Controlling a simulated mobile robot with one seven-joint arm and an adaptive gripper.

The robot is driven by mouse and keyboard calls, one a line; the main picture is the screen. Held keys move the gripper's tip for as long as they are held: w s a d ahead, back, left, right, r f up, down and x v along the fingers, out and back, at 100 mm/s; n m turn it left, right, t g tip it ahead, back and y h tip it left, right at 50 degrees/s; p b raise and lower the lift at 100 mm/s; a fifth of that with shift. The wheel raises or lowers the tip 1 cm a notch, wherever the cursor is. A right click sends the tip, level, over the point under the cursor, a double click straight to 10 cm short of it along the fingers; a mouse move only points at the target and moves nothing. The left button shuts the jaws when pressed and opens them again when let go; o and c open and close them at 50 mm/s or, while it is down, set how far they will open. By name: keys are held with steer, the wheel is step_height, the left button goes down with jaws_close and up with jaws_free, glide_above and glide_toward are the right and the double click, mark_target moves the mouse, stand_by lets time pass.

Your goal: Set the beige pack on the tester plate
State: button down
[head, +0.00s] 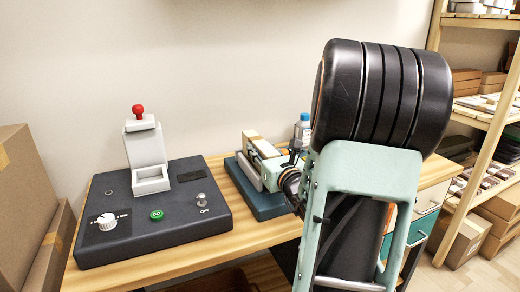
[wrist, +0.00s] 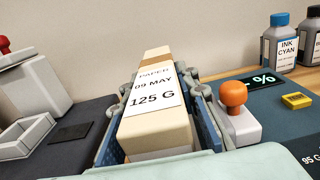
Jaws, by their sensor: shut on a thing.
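The beige pack (wrist: 155,130) has a brown band and a white label reading PAPER, 09 MAY, 125 G. My gripper (wrist: 158,95) is shut on it, with a blue-padded finger along each side. In the head view the pack (head: 262,148) is over or beside the tester's dark blue base (head: 255,202), partly behind my arm. In the wrist view the tester (wrist: 262,125) shows to the right of the pack, with an orange knob (wrist: 234,94), a % display and a yellow button. The tester plate cannot be made out, nor whether the pack touches anything below.
A dark press unit (head: 180,233) with a white holder, red knob and green button stands left of the tester. Ink bottles (wrist: 280,45) stand behind the tester. Cardboard boxes (head: 25,190) stand at the left edge, and shelves (head: 480,110) at the right.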

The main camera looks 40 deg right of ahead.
steer(key=shift+f+b, duration=0.5)
steer(key=shift+b, duration=0.1)
stand_by(0.4)
steer(key=c, duration=1.8)
jaws_free()
steer(key=shift+o, duration=0.2)
steer(key=shift+f, duration=0.1)
steer(key=shift+v, duration=5.4)
steer(key=shift+s, duration=0.1)
